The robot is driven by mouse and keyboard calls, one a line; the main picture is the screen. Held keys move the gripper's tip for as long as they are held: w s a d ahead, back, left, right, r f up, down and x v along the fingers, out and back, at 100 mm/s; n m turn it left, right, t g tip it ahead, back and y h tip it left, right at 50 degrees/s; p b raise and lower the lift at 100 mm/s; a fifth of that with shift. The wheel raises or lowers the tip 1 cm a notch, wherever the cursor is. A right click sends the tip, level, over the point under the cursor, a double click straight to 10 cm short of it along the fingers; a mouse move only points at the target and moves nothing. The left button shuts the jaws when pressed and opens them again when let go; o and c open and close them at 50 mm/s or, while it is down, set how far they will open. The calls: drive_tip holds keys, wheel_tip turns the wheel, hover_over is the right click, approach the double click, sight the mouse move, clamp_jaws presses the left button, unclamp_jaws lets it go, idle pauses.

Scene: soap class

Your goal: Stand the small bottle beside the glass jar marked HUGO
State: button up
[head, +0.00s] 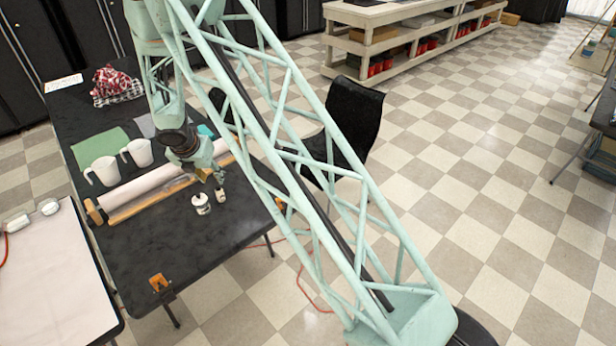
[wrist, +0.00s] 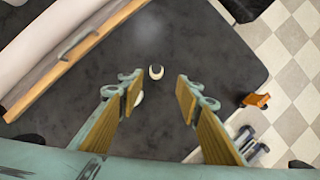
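A small bottle (head: 220,196), pale with a dark top, stands upright on the dark table. A wider whitish jar with a dark top (head: 201,205) stands just left of it, apart from it; its lettering is too small to read. My gripper (head: 205,173) is above the table, over and a little behind these two. In the wrist view my gripper (wrist: 156,100) is open and empty, with wood-coloured pads. A small round whitish item with a dark top, likely the bottle (wrist: 156,73), lies beyond the fingertips. Another whitish item, likely the jar (wrist: 139,98), is partly hidden by the left finger.
A long pale roll with wooden edging (head: 150,190) lies behind the bottle and jar. Two white pitchers (head: 104,170) stand behind it. An orange clamp (head: 160,283) is on the near edge of the dark table (head: 190,245). The table's front area is clear.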

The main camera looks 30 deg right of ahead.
drive_tip(key=s+d+r+m, duration=0.3)
drive_tip(key=s+r+m, duration=0.1)
drive_tip(key=r, duration=0.7)
drive_tip(key=s+d+r+m, duration=0.2)
drive_tip(key=s+r+m, duration=0.15)
drive_tip(key=r, duration=0.65)
drive_tip(key=s+d+r+m, duration=0.3)
drive_tip(key=s+r+m, duration=0.4)
drive_tip(key=s+r, duration=0.8)
drive_tip(key=s+r+m, duration=0.3)
drive_tip(key=s+r, duration=0.1)
drive_tip(key=s, duration=0.5)
drive_tip(key=s+r+m, duration=0.3)
drive_tip(key=s+r, duration=0.2)
drive_tip(key=s, duration=0.4)
drive_tip(key=s+a+m+y, duration=0.1)
drive_tip(key=s+a+m, duration=0.2)
drive_tip(key=s, duration=0.8)
drive_tip(key=s+a+m+y, duration=0.1)
drive_tip(key=s+a+m, duration=0.2)
drive_tip(key=s, duration=0.7)
drive_tip(key=shift+s+r+m+y, duration=0.35)
drive_tip(key=shift+m+y, duration=0.05)
drive_tip(key=shift+m, duration=0.35)
drive_tip(key=shift+w, duration=0.1)
